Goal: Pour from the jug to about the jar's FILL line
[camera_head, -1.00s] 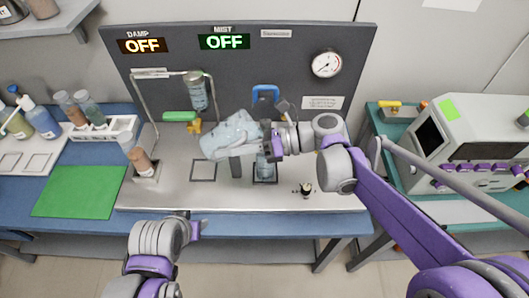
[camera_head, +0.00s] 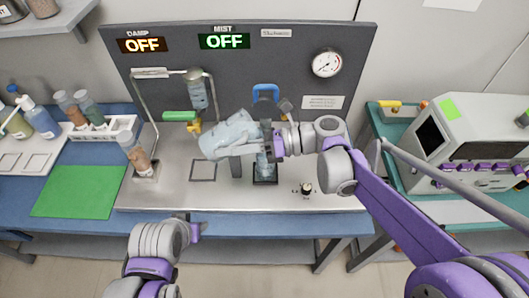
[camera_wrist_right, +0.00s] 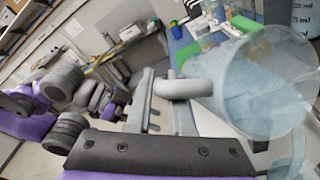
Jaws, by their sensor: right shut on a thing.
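My right gripper (camera_head: 270,141) is shut on the handle of the translucent pale-blue jug (camera_head: 228,136), holding it tilted above the bench. In the right wrist view the jug (camera_wrist_right: 258,88) fills the right side, with its handle (camera_wrist_right: 185,88) between my fingers (camera_wrist_right: 165,105). A clear jar (camera_head: 265,169) stands on a dark square base, partly hidden below my right gripper. Its FILL line and level cannot be made out, and no clear stream shows. My left gripper (camera_head: 196,230) is low, in front of the bench edge, away from both; its jaws cannot be read.
The back panel (camera_head: 285,60) carries DAMP and MIST signs, both OFF, and a gauge (camera_head: 327,63). A tilted tube (camera_head: 137,155) stands left, near a green mat (camera_head: 80,191). A knob (camera_head: 306,187) sits right of the jar. The bench front is mostly clear.

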